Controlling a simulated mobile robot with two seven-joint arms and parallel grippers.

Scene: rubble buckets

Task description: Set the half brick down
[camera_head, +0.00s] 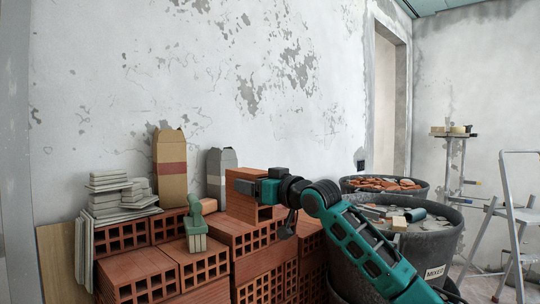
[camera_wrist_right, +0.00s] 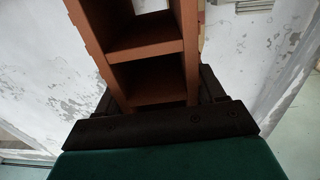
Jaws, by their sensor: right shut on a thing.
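The half brick (camera_head: 241,206) is orange-red and hollow, and in the head view it appears upright over the brick stack. My right gripper (camera_head: 258,188) is shut on it from the right and covers part of it. In the right wrist view the half brick (camera_wrist_right: 145,65) stands between the two dark fingers of my right gripper (camera_wrist_right: 158,95), its open cells facing the camera. The brick stack (camera_head: 183,264) lies below and in front. I cannot tell whether the half brick touches it. My left gripper is not in view.
Black rubble buckets (camera_head: 432,248) (camera_head: 385,186) stand at the right, one labelled MIXED. A ladder (camera_head: 515,215) is farther right. The wall is close behind.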

